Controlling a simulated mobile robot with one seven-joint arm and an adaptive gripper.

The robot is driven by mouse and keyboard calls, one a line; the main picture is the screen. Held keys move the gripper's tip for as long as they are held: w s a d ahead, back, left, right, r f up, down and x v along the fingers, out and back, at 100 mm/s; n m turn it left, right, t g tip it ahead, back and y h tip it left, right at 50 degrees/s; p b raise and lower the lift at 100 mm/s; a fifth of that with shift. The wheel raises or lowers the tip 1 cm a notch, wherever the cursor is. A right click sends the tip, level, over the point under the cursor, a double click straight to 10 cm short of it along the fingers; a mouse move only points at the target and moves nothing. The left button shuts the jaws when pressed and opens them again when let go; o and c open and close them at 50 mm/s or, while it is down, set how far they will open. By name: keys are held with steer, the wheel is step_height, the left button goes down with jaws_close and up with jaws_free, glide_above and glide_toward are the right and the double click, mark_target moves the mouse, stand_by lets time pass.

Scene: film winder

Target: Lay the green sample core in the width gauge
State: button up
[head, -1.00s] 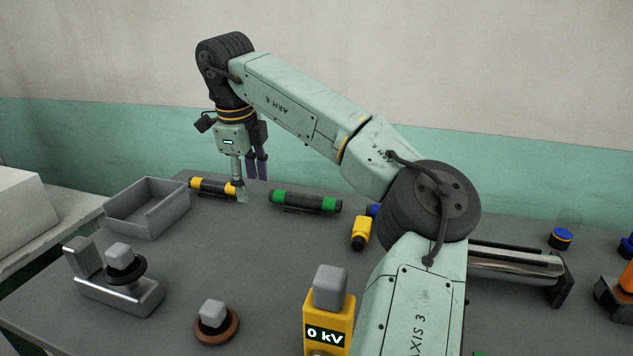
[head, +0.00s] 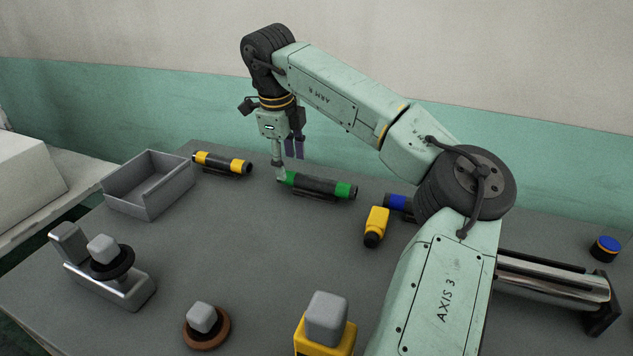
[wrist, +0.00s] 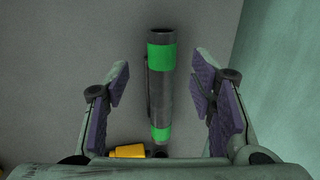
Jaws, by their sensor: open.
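The green sample core (head: 318,187), a dark cylinder with a green band near each end, lies on a low dark rest at the back middle of the table. In the wrist view it (wrist: 161,100) runs lengthwise in the gap between the finger pads, with its far end beyond them. My gripper (head: 287,160) is open and empty above the core's left end; in the wrist view its purple pads stand apart on both sides. The grey metal fixture (head: 137,290) with a raised end block, at the front left, may be the width gauge.
A yellow-banded core (head: 222,163) lies left of the green one, and a blue-banded one (head: 397,202) lies right, partly behind my arm. A grey open bin (head: 150,200) stands at the left. A yellow tool (head: 376,226) lies in front. The middle table is clear.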

mark_target(291, 173)
steer(key=shift+w+d+f+p, duration=0.1)
steer(key=shift+w+f+p, duration=0.1)
steer(key=shift+f, duration=0.55)
steer(key=shift+w+d+f+p, duration=0.15)
steer(key=shift+f+p, duration=0.1)
steer(key=shift+f, duration=0.5)
steer(key=shift+w+a+f+p, duration=0.1)
steer(key=shift+w+f+p, duration=0.1)
steer(key=shift+f, duration=0.55)
jaws_close()
